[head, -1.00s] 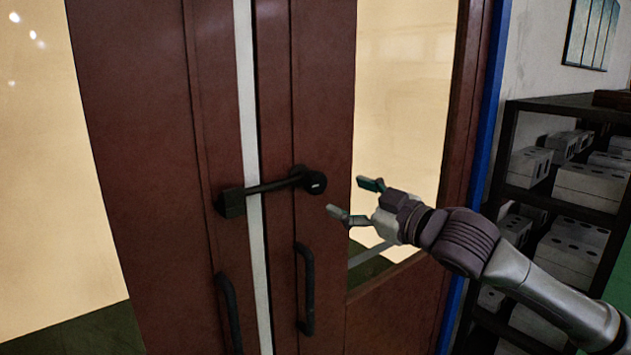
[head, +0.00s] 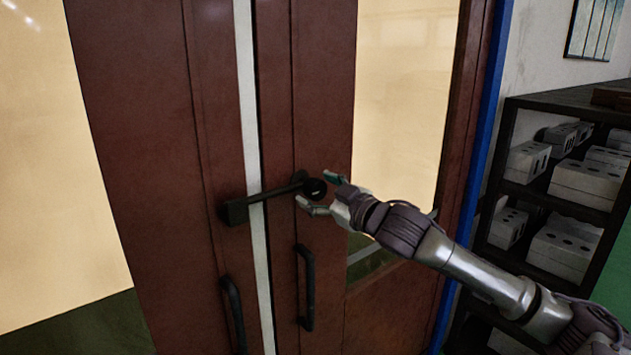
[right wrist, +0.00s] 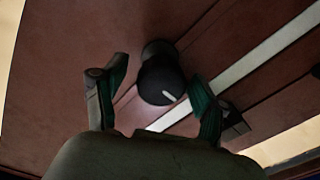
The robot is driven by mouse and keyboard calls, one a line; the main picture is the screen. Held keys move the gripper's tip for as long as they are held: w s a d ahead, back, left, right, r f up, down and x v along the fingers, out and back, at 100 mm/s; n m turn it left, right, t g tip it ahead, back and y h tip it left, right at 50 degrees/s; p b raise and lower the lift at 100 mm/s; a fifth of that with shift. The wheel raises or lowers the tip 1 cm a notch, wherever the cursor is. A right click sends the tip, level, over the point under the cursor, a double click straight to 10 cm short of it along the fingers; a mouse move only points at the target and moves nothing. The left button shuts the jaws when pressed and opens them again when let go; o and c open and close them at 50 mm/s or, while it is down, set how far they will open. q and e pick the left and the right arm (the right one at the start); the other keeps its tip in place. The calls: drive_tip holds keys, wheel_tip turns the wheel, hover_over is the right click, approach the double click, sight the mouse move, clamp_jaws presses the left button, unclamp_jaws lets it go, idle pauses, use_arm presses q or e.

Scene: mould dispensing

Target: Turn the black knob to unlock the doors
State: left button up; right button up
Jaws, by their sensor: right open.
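The black knob (head: 315,188) is round and sits on the right-hand brown door (head: 325,120), at the right end of a black latch bar (head: 270,193). The bar crosses the pale gap to a black block on the left-hand door (head: 160,130). My right gripper (head: 314,193) is open, with its fingertips at the knob. In the right wrist view, the knob (right wrist: 160,80) with a pale mark on its face lies between the two spread fingers (right wrist: 158,95). Gaps show on both sides, and I see no clear contact. My left gripper is not in view.
Two black pull handles (head: 307,288) (head: 233,312) hang below the latch bar, one on each door. A dark shelf (head: 545,195) with grey blocks stands at the right. Pale glass panels fill parts of both doors.

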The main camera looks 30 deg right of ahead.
drive_tip(key=shift+w+a, duration=0.1)
drive_tip(key=shift+w, duration=0.3)
clamp_jaws()
